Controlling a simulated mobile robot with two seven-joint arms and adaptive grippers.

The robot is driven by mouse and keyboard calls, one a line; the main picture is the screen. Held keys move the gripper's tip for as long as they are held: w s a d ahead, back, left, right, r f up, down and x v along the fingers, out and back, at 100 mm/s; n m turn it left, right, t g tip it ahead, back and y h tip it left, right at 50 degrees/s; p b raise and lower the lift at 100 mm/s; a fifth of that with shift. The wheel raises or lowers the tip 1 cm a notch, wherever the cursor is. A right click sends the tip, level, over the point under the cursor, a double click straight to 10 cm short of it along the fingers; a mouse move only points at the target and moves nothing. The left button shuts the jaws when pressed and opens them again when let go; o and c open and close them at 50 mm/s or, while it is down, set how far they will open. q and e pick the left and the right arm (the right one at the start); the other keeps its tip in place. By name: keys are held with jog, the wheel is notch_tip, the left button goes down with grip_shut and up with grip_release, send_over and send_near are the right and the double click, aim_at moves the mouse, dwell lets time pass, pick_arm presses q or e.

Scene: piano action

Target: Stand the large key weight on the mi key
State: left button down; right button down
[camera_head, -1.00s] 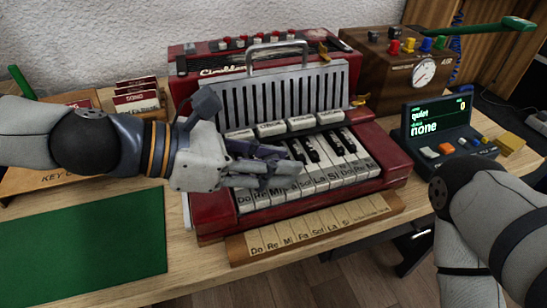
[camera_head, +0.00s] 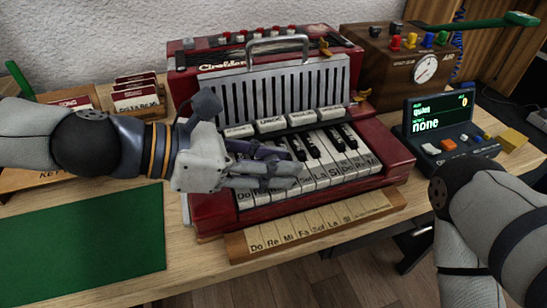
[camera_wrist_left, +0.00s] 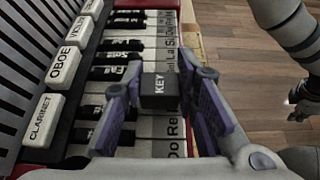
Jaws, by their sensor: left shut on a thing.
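The large key weight, a black block marked KEY (camera_wrist_left: 158,91), shows in the left wrist view between the two fingers of my left gripper (camera_wrist_left: 160,95). The gripper is shut on it, over the white keys near the Do end. In the head view my left gripper (camera_head: 283,172) covers the weight and several keys. The Do and Re labels show in the left wrist view, and the Mi label is hidden by the weight. I cannot tell whether the weight touches a key. My right arm shows in the head view; its gripper is out of frame.
The red keyboard instrument (camera_head: 205,215) has tabs marked OBOE (camera_wrist_left: 64,64) and CLARINET (camera_wrist_left: 43,120) beside the keys. A wooden note strip (camera_head: 315,225) lies in front. A green mat (camera_head: 80,240) lies left. A display unit (camera_head: 440,125) stands right.

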pick_arm(q)
jog(key=shift+f, duration=0.3)
jog(key=c, duration=1.2)
grip_release()
